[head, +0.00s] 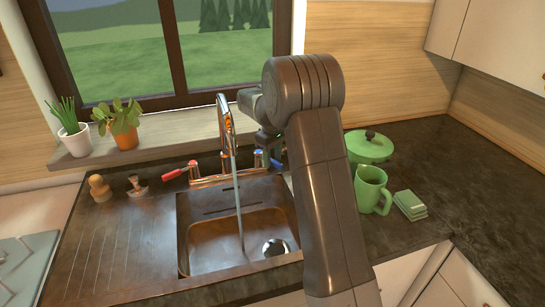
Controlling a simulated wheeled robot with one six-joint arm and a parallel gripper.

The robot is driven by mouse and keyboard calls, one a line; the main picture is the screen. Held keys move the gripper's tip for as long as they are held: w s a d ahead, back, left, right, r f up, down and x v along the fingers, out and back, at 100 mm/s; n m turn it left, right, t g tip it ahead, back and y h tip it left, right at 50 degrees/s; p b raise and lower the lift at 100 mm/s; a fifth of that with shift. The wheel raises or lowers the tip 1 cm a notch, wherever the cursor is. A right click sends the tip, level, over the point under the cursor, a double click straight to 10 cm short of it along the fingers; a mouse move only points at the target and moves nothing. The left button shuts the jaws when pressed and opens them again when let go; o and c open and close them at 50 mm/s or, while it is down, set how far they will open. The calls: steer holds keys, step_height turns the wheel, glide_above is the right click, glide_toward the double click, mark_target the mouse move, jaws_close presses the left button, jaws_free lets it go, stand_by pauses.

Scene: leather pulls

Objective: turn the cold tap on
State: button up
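The copper-coloured tap (224,125) stands behind the sink in the head view, with a tall curved spout. A thin stream of water (239,215) runs from the spout into the basin. The red-handled lever (174,174) on the left points out to the left. The blue cold handle (258,159) is on the right of the tap, partly hidden by my gripper. My gripper (270,153) points down at the blue handle, very close to it or touching; I cannot tell which. Its fingers are too small and covered to read their opening.
The sink basin (208,253) has a dark drain at its right. A green lidded pot (369,149), a green mug (371,189) and green sponges (410,205) stand to the right of my arm. Two potted plants (70,138) (123,131) sit on the sill.

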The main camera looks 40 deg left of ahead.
mark_target(273, 160)
steer(key=shift+r, duration=0.15)
step_height(273, 160, up, 14)
steer(key=shift+f+b, duration=0.2)
steer(key=shift+b, duration=0.15)
step_height(273, 160, down, 14)
steer(key=shift+p, duration=0.35)
stand_by(0.3)
